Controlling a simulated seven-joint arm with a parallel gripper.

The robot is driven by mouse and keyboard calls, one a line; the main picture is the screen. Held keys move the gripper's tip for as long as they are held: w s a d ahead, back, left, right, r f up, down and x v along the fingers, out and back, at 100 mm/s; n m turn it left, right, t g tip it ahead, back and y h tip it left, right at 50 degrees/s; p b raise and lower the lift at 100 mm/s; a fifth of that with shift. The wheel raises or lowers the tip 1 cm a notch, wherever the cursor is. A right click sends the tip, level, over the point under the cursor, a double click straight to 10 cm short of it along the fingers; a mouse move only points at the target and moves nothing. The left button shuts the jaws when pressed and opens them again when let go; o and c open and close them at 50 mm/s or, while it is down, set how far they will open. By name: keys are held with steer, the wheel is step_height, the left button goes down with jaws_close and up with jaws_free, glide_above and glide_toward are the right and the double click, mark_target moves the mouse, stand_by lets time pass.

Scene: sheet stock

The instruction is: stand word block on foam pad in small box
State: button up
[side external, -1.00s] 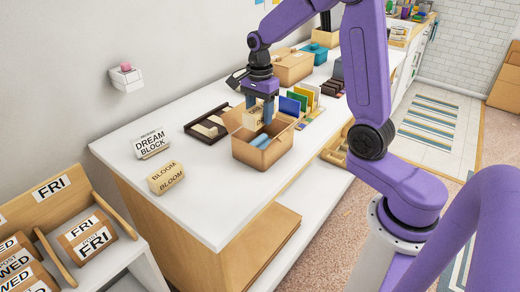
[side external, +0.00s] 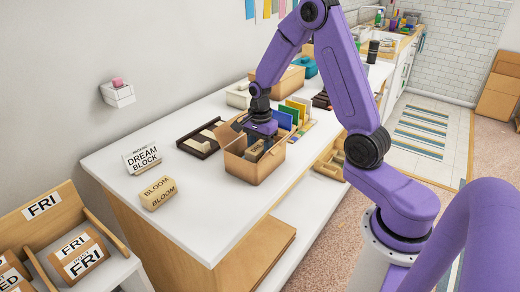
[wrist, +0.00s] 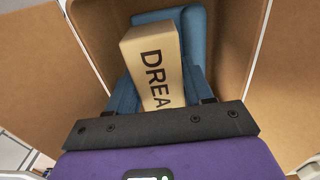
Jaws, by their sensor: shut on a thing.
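My gripper (side external: 262,133) reaches down into the open cardboard small box (side external: 252,172). In the wrist view my gripper (wrist: 162,92) is shut on the tan word block (wrist: 153,48), with a blue finger on either side. The block's dark letters read "DREA", and the rest is hidden by the gripper body. The blue foam pad (wrist: 196,32) shows behind the block inside the box (wrist: 238,45). Whether the block touches the pad I cannot tell. In the side view the box walls and my gripper hide most of the block.
A "DREAM BLOCK" sign (side external: 142,160) and a tan "BLOOM" block (side external: 158,193) stand left on the white table (side external: 205,215). Coloured upright sheets (side external: 292,114) stand close behind right. The table's front left is clear.

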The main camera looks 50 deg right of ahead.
mark_target(260, 145)
steer(key=shift+f, duration=0.65)
steer(key=o, duration=0.8)
step_height(260, 145, up, 13)
steer(key=s+a+r+n, duration=0.1)
steer(key=s+a+n, duration=1)
steer(key=a+n, duration=0.4)
steer(key=s+n, duration=1)
steer(key=s, duration=0.1)
steer(key=s+f+n, duration=0.1)
steer(key=s+n, duration=0.4)
steer(key=shift+s+a+n, duration=0.15)
steer(key=shift+s+n, duration=0.15)
